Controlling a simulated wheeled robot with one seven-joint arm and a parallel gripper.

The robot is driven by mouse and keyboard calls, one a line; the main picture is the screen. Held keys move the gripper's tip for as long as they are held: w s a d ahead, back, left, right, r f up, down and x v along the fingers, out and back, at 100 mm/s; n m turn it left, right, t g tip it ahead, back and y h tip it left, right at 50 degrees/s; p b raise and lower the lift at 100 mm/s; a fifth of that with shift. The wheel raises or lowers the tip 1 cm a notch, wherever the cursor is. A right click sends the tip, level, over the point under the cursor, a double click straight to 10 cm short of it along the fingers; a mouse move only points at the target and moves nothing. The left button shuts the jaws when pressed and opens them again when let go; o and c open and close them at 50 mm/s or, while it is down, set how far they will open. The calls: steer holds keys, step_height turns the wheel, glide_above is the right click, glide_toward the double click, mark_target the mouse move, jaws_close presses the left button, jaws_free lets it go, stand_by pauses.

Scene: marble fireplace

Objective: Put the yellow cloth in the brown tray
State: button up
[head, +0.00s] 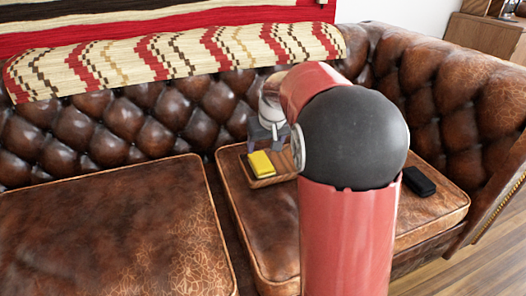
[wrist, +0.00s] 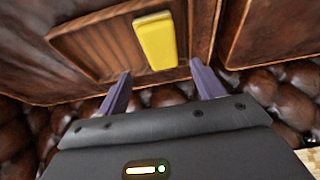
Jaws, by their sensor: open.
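The yellow cloth (head: 261,163) looks like a small folded block. It lies in the brown tray (head: 285,163) on the right seat cushion, toward the tray's left end in the head view. In the wrist view the cloth (wrist: 156,40) lies near the right end of the slatted tray (wrist: 98,48). My gripper (head: 266,146) is above and behind the cloth, partly hidden by my arm. In the wrist view my gripper (wrist: 160,72) is open, its purple fingers apart with nothing between them, and the cloth is just beyond the fingertips.
A dark oblong object (head: 419,181) lies on the right seat cushion (head: 440,208). The tufted sofa back (head: 130,125) rises close behind my gripper, with a patterned blanket (head: 180,55) over it. The left cushion (head: 110,230) is clear.

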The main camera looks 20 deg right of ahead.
steer(key=s+a+r, duration=0.3)
steer(key=s, duration=0.4)
steer(key=s+a+r, duration=0.2)
steer(key=s+r, duration=0.1)
steer(key=s, duration=0.4)
steer(key=s+a+f, duration=0.1)
steer(key=s+a, duration=0.1)
steer(key=s, duration=0.6)
steer(key=s+a+f+t, duration=0.1)
steer(key=s+f, duration=0.1)
steer(key=s, duration=0.6)
steer(key=shift+a+f, duration=0.3)
steer(key=shift+a, duration=0.1)
steer(key=shift+s, duration=0.1)
